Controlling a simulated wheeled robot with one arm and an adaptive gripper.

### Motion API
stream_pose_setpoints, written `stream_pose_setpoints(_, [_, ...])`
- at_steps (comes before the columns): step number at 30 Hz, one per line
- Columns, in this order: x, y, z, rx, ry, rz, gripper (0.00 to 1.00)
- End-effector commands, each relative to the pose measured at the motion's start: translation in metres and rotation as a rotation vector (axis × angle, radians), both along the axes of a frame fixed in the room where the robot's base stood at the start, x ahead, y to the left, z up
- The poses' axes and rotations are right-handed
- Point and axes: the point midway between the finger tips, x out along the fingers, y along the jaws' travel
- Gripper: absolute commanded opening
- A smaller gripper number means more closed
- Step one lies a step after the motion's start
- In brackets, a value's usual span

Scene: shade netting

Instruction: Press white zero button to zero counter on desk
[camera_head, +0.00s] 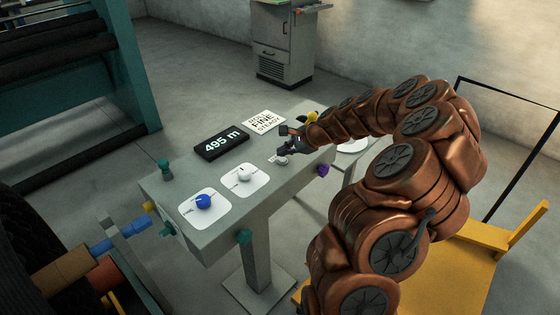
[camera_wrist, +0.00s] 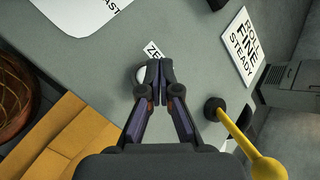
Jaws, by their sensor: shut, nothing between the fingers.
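The counter (camera_head: 222,142) is a black box showing "495 m" on the grey desk (camera_head: 205,240). The white zero button (camera_head: 281,160) is small and round, below my gripper (camera_head: 284,151) in the head view. In the wrist view, the button (camera_wrist: 140,74) shows just left of the fingertips of my gripper (camera_wrist: 159,68), partly covered by the left finger. A white label (camera_wrist: 152,50) beginning "ZE" lies beside it, its rest hidden by the fingers. My gripper is shut and empty. I cannot tell whether its tips touch the button.
A white knob (camera_head: 244,175) and a blue knob (camera_head: 204,202) sit on white plates to the left. A lever with a yellow handle (camera_wrist: 240,140) stands close to my gripper's right.

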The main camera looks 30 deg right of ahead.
Motion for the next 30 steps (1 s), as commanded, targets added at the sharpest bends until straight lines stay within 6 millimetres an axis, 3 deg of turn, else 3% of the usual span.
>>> stream_pose_setpoints(30, [0.0023,0.0000,-0.0086,0.000,0.000,0.000,0.00])
